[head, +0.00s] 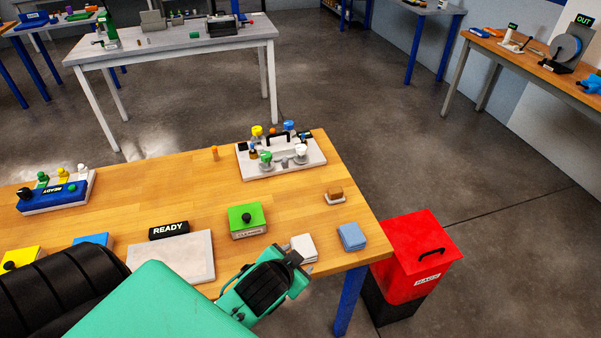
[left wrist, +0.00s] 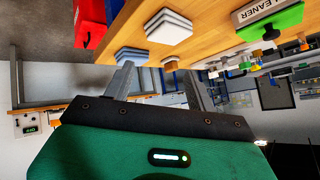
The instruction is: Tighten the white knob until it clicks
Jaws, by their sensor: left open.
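A white knob (head: 301,151) stands at the front right of a pale tray (head: 288,171) at the table's back right, with yellow, blue and green knobs on the same tray. Another small white-topped piece (head: 81,169) sits on a blue READY device at the left. My left gripper (head: 299,263) is over the table's front edge by the white stack, well short of the tray. In the left wrist view its two fingers (left wrist: 160,85) are apart with nothing between them. My right gripper is not in view.
A green box (head: 246,220), a white stack (head: 304,248) and a blue stack (head: 351,236) lie near the front edge. A grey READY pad (head: 190,262) is left of them. A red bin (head: 414,258) stands off the right corner. The table middle is mostly clear.

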